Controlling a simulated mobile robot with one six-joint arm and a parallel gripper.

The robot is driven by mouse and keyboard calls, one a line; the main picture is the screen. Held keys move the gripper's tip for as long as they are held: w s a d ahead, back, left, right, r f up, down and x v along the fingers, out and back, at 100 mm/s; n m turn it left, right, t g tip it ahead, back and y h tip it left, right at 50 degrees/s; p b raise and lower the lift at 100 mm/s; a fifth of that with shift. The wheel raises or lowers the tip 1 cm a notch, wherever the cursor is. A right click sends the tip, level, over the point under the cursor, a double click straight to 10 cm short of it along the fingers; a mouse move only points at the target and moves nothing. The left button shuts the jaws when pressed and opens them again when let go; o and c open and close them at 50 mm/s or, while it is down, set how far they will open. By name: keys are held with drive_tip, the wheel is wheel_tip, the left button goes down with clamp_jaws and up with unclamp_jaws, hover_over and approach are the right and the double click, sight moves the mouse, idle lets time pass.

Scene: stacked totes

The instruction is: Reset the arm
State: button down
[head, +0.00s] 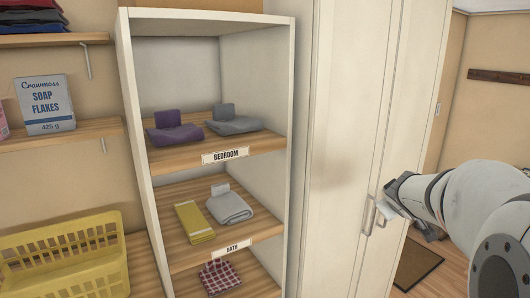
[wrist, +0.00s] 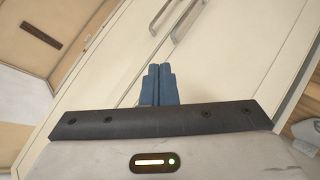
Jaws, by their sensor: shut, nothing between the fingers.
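My arm reaches in from the right edge of the head view. My gripper (head: 388,208) is at its far end, in front of the white cupboard doors (head: 345,120) and close to their handles (head: 368,216). In the wrist view, my gripper's blue fingers (wrist: 158,85) are together with nothing between them. The two door handles (wrist: 187,20) show beyond the fingertips in that view. I cannot tell whether the fingers touch the doors. The doors look closed.
Left of the cupboard, an open shelf unit (head: 137,120) holds folded cloths above "BEDROOM" (head: 226,155) and "BATH" (head: 233,247) labels. A yellow basket (head: 65,262) and a soap flakes box (head: 45,104) stand further left. A dark mat (head: 417,264) lies on the floor at right.

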drive_tip(key=s+a+f+m+g+y, duration=0.1)
drive_tip(key=s+a+f, duration=0.3)
drive_tip(key=s, duration=0.5)
drive_tip(key=s+a+f+m+g+y+b, duration=0.1)
drive_tip(key=s+a+f+m+g+y, duration=0.1)
drive_tip(key=s+a, duration=0.6)
drive_tip(key=s+a+f+m+g+y+b, duration=0.1)
drive_tip(key=s+a+f+g, duration=0.3)
drive_tip(key=s, duration=0.6)
wheel_tip(320, 180, down, 2)
drive_tip(key=a+y, duration=0.1)
drive_tip(key=a, duration=0.1)
drive_tip(key=shift+s+a, duration=0.25)
drive_tip(key=shift+a, duration=0.05)
